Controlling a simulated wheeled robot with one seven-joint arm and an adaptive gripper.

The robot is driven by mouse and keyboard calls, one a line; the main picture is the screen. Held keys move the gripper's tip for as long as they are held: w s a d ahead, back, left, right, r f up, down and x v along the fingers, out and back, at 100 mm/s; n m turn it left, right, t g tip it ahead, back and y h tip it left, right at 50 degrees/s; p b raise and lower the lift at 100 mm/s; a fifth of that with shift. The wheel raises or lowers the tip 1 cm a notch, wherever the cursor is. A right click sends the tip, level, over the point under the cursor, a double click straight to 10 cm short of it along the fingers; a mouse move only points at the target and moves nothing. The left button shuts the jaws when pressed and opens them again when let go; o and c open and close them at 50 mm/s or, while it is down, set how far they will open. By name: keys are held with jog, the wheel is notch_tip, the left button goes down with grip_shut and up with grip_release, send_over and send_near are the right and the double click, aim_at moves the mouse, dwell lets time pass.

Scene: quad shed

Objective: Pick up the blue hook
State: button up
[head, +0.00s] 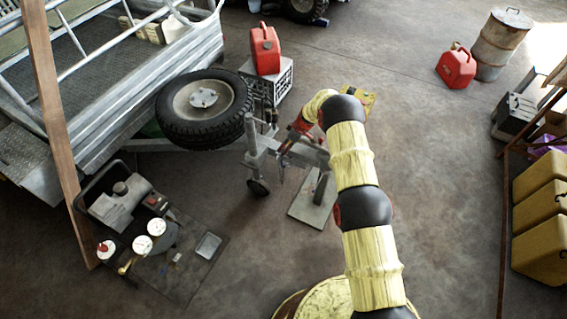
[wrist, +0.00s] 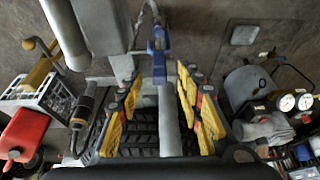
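The blue hook (wrist: 158,62) shows in the wrist view at upper middle, beside a grey metal post and above a grey bar. It lies just beyond the fingertips, roughly centred between them in the picture. My gripper (wrist: 158,78) is open, its yellow fingers spread to either side of the grey bar. Nothing is visibly held. In the head view my gripper (head: 287,147) is at the trailer's metal hitch, by the jockey wheel. I cannot make out the blue hook in the head view.
A spare tyre (head: 204,108) on the trailer is close left of my gripper. A red fuel can (head: 265,49) stands on a grey crate (head: 284,78) behind. A dark mat (head: 182,262) with gauges and tools lies front left. Open floor extends to the right.

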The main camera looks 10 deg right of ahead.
jog(key=b+x, duration=0.1)
jog(key=x, duration=0.3)
jog(key=shift+f, duration=0.15)
jog(key=shift+c, duration=0.6)
jog(key=c, duration=0.7)
grip_shut()
